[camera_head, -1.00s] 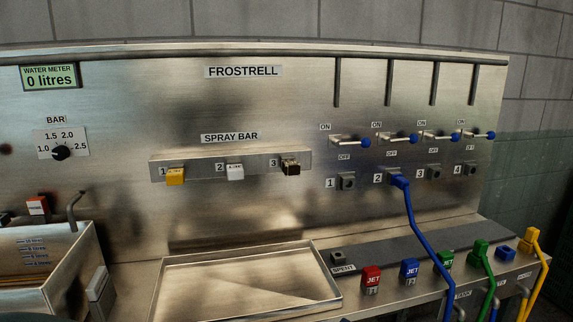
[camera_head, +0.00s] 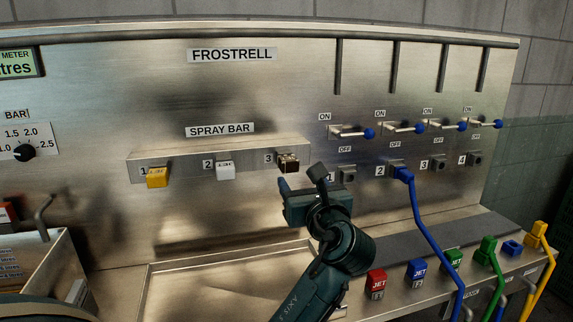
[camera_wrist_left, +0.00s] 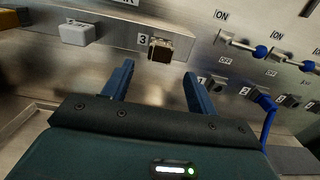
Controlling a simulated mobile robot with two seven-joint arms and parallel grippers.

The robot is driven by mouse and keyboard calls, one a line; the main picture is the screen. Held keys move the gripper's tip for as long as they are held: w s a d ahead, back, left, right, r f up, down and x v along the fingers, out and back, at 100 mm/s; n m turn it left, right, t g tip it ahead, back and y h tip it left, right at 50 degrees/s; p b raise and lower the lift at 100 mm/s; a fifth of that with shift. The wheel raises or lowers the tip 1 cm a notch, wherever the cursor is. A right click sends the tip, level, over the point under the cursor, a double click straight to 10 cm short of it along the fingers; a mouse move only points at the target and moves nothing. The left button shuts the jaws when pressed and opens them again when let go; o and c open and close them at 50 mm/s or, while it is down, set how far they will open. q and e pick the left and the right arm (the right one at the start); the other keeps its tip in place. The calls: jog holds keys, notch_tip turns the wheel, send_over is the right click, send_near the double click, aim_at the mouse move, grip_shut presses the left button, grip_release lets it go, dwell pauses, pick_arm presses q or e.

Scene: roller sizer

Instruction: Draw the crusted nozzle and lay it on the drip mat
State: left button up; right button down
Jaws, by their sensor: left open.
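The crusted nozzle (camera_head: 289,163), dark brown with a pale top, sits in slot 3 of the spray bar (camera_head: 190,163). It also shows in the left wrist view (camera_wrist_left: 161,50), ahead and between the lines of the two fingers. My left gripper (camera_head: 300,180) is open and empty, just in front of and below the nozzle, apart from it. In the left wrist view the spread fingers (camera_wrist_left: 158,76) point at the bar. A dark grey strip (camera_head: 390,240) lies on the counter at right; I cannot tell whether it is the drip mat. My right gripper is not in view.
A yellow nozzle (camera_head: 157,178) and a white nozzle (camera_head: 225,170) sit in slots 1 and 2. A shallow metal tray (camera_head: 200,265) lies below, partly behind my arm. Blue-knobbed valves (camera_head: 350,132), a blue hose (camera_head: 430,235) and coloured jet blocks (camera_head: 376,283) are at right.

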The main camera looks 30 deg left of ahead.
aim_at(291, 167)
pick_arm(q)
jog(key=b+x, duration=0.1)
jog(key=x, duration=0.1)
jog(key=b+x, duration=0.2)
jog(key=shift+w+a+f, duration=0.2)
jog(key=shift+w, duration=0.05)
jog(key=p+x, duration=0.2)
jog(key=x, duration=0.1)
jog(key=shift+a+r, duration=0.1)
jog(key=shift+r, duration=0.25)
jog(key=shift+w+a+f+p, duration=0.15)
jog(key=shift+w+a+p, duration=0.3)
jog(key=shift+w+p, duration=0.05)
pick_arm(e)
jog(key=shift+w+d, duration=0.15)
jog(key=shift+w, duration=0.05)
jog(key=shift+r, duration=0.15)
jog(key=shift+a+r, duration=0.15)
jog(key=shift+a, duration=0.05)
